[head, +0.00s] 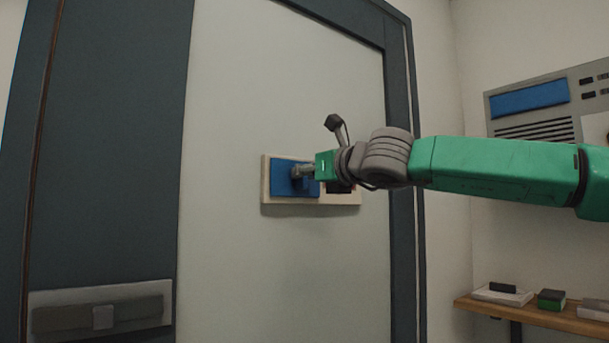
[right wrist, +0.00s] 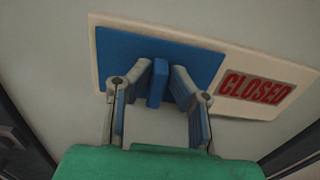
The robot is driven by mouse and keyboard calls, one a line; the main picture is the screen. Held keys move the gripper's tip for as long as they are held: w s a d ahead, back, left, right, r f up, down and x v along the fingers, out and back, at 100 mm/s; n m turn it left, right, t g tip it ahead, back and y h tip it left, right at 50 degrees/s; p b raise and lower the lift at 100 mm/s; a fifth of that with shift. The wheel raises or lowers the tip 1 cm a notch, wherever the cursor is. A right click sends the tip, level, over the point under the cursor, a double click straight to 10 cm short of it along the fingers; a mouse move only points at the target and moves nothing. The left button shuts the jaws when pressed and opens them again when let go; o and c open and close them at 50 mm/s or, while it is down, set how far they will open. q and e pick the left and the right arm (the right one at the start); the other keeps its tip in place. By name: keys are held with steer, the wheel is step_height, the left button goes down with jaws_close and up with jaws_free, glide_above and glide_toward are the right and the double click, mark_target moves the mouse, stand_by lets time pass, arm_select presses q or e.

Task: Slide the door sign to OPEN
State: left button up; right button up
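The door sign is a cream plate (head: 264,207) on the pale door, with a blue sliding panel (head: 282,185) over its left part. In the right wrist view the plate (right wrist: 229,105) shows the red word CLOSED uncovered on the right. The blue panel (right wrist: 115,52) covers the left, and a blue upright handle (right wrist: 157,85) sticks out of it. My right gripper (head: 304,171) is at the panel. In the right wrist view its fingers (right wrist: 162,72) stand apart on either side of the handle, with small gaps visible. My left gripper is not in view.
The pale door (head: 290,270) has a dark frame (head: 400,120). A flap-like box (head: 100,310) is at the lower left. On the right wall are a grey panel with a blue screen (head: 530,97) and a wooden shelf (head: 540,316) with small items.

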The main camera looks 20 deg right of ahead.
jaws_close()
steer(key=shift+d, duration=0.15)
steer(key=w+d+p, duration=0.2)
steer(key=d+p, duration=0.2)
steer(key=d, duration=0.2)
steer(key=w+d+p, duration=0.2)
steer(key=d+p, duration=0.3)
steer(key=d, duration=0.1)
steer(key=shift+w+d+r, duration=0.15)
steer(key=shift+w+d, duration=0.1)
steer(key=shift+a, duration=0.15)
steer(key=o, duration=0.6)
jaws_free()
steer(key=shift+w, duration=0.1)
steer(key=shift+o, duration=0.2)
steer(key=shift+d, duration=0.45)
